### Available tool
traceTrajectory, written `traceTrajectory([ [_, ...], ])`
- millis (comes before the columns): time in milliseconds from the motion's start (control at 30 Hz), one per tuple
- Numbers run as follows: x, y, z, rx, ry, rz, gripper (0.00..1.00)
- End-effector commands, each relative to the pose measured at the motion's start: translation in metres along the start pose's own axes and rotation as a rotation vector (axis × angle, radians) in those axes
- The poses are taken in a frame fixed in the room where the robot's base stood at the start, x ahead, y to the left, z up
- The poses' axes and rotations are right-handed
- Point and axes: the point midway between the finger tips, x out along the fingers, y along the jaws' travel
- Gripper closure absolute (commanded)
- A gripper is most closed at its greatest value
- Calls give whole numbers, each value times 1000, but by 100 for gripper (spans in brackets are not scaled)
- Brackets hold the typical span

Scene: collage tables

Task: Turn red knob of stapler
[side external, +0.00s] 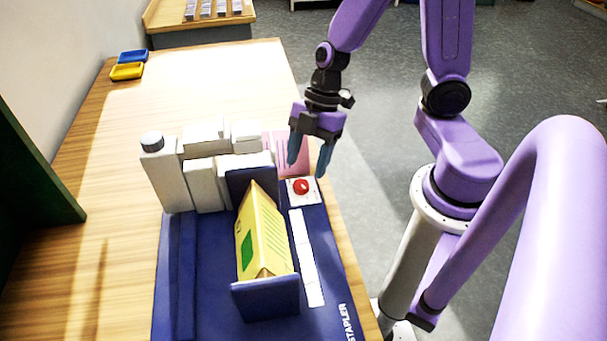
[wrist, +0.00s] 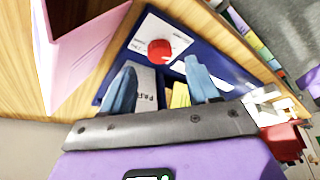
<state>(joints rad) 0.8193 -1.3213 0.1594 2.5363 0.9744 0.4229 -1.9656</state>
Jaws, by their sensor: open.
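The red knob (side external: 301,187) sits on a small white plate at the far right corner of the blue stapler base (side external: 195,300). In the wrist view the red knob (wrist: 159,50) shows beyond the fingertips, near the top middle. My gripper (side external: 308,172) is open and empty, with its blue fingers pointing down just above and behind the knob. In the wrist view the two fingers of my gripper (wrist: 160,72) are spread, and the knob appears apart from both. The word STAPLER is printed on the base's right edge.
A yellow carton (side external: 262,240) lies between blue upright plates on the base. White boxes and a bottle (side external: 166,175) stand at its back left. A pink piece (side external: 288,150) is behind the knob. Blue and yellow trays (side external: 127,71) are far left. The table's right edge is close.

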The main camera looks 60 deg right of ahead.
Motion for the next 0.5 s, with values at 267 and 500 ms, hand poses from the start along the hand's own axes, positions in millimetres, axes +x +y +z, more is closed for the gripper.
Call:
traceTrajectory([
  [267, 26, 0, 1, 2, -4, -2, 40],
  [500, 39, 0, 1, 1, -5, 0, 40],
])
